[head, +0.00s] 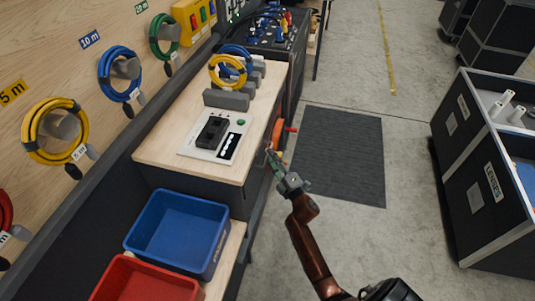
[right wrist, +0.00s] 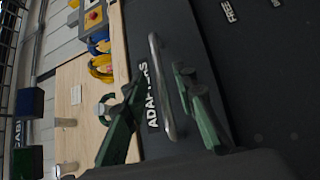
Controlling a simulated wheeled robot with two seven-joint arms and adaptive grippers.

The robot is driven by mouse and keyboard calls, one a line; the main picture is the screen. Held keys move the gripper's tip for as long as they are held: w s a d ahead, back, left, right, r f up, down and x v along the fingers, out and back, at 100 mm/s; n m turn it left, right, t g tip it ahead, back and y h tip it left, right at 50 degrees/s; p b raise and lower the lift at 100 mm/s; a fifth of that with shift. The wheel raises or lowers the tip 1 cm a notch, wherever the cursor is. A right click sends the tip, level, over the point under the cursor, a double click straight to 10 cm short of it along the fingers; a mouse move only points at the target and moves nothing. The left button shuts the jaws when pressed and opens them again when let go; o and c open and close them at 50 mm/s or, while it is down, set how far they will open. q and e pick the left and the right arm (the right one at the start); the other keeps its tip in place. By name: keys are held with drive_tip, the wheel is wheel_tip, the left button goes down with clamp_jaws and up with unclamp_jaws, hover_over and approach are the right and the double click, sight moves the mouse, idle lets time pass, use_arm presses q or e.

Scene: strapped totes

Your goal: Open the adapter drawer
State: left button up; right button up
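The adapter drawer has a dark front (right wrist: 180,140) with a white "ADAPTERS" label, seen close up and sideways in the right wrist view. A curved metal handle (right wrist: 161,85) stands out from it. The front looks flush with the bench, with no gap that I can see. My right gripper (right wrist: 158,84) has its two green fingers apart, one on each side of the handle; I cannot see either finger pressing on it. In the head view my right gripper (head: 272,160) is at the bench's right side, where the drawer front is mostly hidden. My left gripper is not in view.
The wooden bench top (head: 168,149) holds a tester panel (head: 216,135) and coiled cables on grey stands (head: 228,98). Blue (head: 181,232) and red (head: 145,281) bins sit at lower left. The floor around the dark mat (head: 340,155) is clear. A black case (head: 485,165) stands right.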

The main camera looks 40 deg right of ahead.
drive_tip(key=shift+w+d+r, duration=0.1)
drive_tip(key=shift+w+d, duration=0.05)
drive_tip(key=shift+w, duration=1.15)
clamp_jaws()
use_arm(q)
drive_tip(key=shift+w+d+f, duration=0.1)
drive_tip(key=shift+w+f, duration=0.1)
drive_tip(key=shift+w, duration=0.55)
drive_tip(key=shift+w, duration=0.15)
